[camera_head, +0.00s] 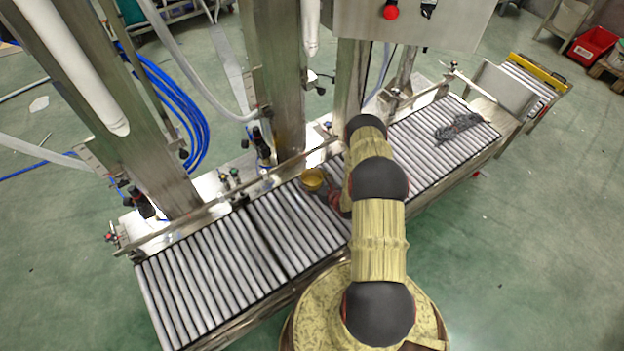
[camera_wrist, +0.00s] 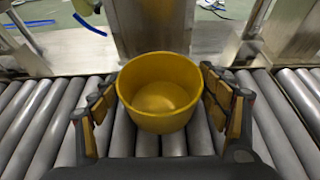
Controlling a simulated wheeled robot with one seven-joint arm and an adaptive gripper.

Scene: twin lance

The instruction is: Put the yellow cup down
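The yellow cup (camera_wrist: 160,97) is upright in the middle of the wrist view, its open top facing up and its inside empty. My gripper (camera_wrist: 160,95) has one finger on each side of the cup, with the pads against its wall, and appears shut on it. In the head view the cup (camera_head: 312,179) shows at the end of my arm, over the back part of the roller conveyor (camera_head: 290,225). I cannot tell whether the cup's base touches the rollers. My arm hides part of the gripper (camera_head: 332,190) in the head view.
Steel posts and a rail (camera_head: 285,165) stand close behind the cup. A dark grey tangled object (camera_head: 458,127) lies on the rollers to the right. The rollers left of the cup are clear. A red bin (camera_head: 593,46) is far off at the right.

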